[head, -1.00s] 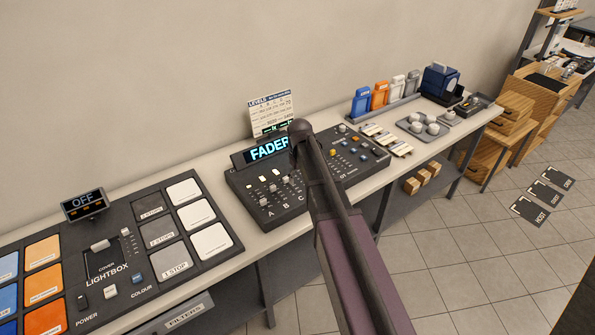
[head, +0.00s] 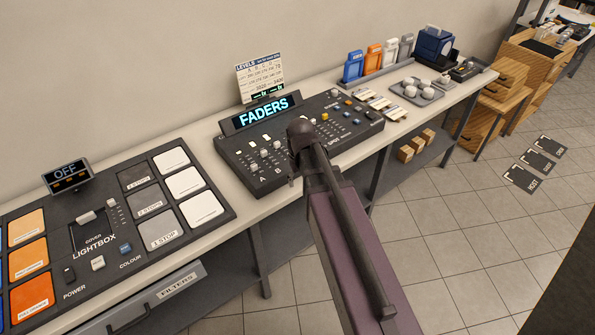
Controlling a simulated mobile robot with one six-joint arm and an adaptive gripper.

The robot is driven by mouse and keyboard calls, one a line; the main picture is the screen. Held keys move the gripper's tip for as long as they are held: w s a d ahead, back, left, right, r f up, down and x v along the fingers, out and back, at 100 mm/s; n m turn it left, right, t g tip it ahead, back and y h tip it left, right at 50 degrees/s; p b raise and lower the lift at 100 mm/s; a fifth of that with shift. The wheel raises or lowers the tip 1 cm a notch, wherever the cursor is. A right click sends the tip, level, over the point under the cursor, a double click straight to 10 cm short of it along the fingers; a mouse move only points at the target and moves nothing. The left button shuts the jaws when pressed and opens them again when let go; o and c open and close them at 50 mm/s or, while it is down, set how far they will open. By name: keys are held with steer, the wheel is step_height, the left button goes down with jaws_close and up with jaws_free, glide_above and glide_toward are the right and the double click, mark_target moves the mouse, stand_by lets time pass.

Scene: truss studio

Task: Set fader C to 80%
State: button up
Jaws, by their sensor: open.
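The dark fader console (head: 236,166) sits on the long counter, with the letters A and B readable at its front edge. Small fader caps (head: 253,167) stand in slots above the letters. The letter C and at least part of its fader are hidden behind my arm, so I cannot tell its level. The console's display (head: 262,112) reads FADERS. A LEVELS card (head: 260,78) stands behind it, its small figures too fine to read surely. My arm reaches up from the bottom to the console's front; my gripper does not show.
A lightbox panel (head: 88,217) with coloured and white tiles lies to the left on the counter (head: 213,123). Blue, orange and grey holders (head: 374,56), a tray of round pieces (head: 414,93) and a blue device stand to the right.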

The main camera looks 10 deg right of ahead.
steer(key=s+f+m+b, duration=0.1)
steer(key=s+f+b, duration=0.1)
steer(key=s, duration=0.4)
steer(key=shift+f, duration=0.35)
steer(key=shift+s, duration=0.1)
steer(key=shift+s, duration=1)
stand_by(1.4)
steer(key=shift+c, duration=0.8)
